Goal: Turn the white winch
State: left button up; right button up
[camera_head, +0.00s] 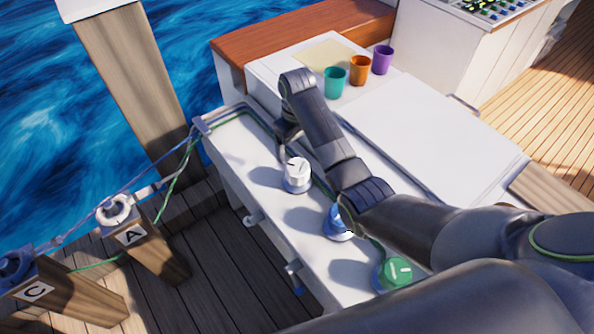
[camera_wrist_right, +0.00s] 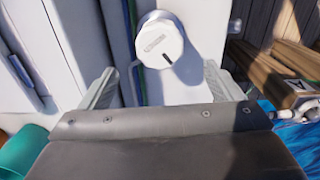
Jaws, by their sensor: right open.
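The white winch (camera_head: 297,174) stands upright on the white side deck of the boat, left of my right forearm. In the right wrist view the white winch (camera_wrist_right: 160,45) shows its round top with a dark mark, ahead of the fingers. My right gripper (camera_wrist_right: 160,88) is open and empty, its two fingers spread to either side just short of the winch. In the head view my right gripper (camera_head: 287,130) is partly hidden behind its own wrist, beyond the winch. I cannot see contact with the winch. My left gripper is not in view.
A blue winch (camera_head: 338,222), partly behind my arm, and a green winch (camera_head: 395,273) stand nearer on the same deck. Teal (camera_head: 335,82), orange (camera_head: 360,70) and purple (camera_head: 382,59) cups stand on the hatch. Ropes run along the deck to dock post A (camera_head: 135,233).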

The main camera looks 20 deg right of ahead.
aim_at(297, 166)
notch_tip(297, 166, down, 6)
jog(key=shift+s+r, duration=0.1)
notch_tip(297, 166, down, 4)
jog(key=shift+b, duration=0.4)
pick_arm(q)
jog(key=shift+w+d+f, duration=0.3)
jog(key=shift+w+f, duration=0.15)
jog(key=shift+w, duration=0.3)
pick_arm(e)
jog(key=shift+f, duration=0.5)
jog(key=c, duration=1)
jog(key=shift+r+m+p, duration=0.2)
jog(key=shift+m+p, duration=1.05)
jog(key=shift+m, duration=0.05)
jog(key=shift+m+p, duration=0.65)
jog(key=shift+m, duration=0.55)
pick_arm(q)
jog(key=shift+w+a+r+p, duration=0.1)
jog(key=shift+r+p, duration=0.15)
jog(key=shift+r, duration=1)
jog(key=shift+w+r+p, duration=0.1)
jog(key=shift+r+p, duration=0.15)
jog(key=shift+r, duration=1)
pick_arm(e)
jog(key=shift+f+m, duration=0.1)
jog(key=shift+m, duration=1)
